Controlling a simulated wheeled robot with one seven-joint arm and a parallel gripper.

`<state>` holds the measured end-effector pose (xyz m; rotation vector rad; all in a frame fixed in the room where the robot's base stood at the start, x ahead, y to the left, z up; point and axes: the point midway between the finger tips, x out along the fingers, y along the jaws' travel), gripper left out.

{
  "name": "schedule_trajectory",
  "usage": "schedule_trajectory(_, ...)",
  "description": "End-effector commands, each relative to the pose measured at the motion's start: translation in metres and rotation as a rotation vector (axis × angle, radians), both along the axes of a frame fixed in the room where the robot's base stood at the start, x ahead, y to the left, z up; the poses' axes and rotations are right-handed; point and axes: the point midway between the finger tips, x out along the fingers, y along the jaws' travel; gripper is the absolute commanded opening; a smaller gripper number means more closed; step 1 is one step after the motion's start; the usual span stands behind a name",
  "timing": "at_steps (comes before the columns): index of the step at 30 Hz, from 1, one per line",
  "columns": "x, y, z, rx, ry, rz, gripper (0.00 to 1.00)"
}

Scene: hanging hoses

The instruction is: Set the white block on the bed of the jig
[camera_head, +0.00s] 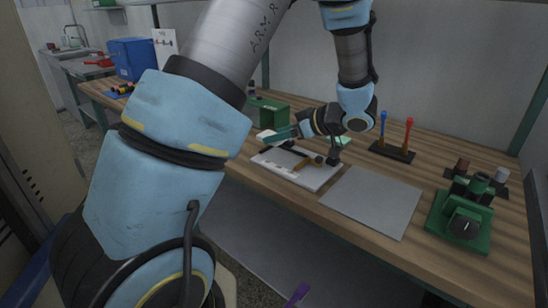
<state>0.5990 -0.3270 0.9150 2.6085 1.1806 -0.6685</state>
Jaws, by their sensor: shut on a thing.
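My gripper (283,134) is at the middle of the table, reaching left from my wrist. It is shut on a small white block (265,137), partly hidden by the finger. The block is over the far left part of a flat white base (318,183) with dark bars and a brown piece on it, which looks like the jig. I cannot tell whether the block touches it. Part of the base's far side is hidden by my gripper and wrist.
A bare grey plate (372,200) lies right of the white base. A green device (462,225) stands at the right, and a dark stand (392,152) holds blue and red-handled tools behind. A green box (270,110) stands behind my gripper. A blue bin (132,58) is far left.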

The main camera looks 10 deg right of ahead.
Motion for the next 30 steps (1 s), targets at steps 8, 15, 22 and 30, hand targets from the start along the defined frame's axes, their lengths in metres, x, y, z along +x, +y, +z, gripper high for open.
schedule_trajectory(8,0.000,0.000,-0.026,0.001,0.000,0.000,0.10)
schedule_trajectory(15,0.000,0.001,-0.056,0.002,0.000,0.000,0.10)
schedule_trajectory(22,0.000,0.000,-0.057,0.000,-0.001,0.000,0.10)
schedule_trajectory(30,0.000,0.000,-0.060,0.000,-0.002,0.001,0.76)
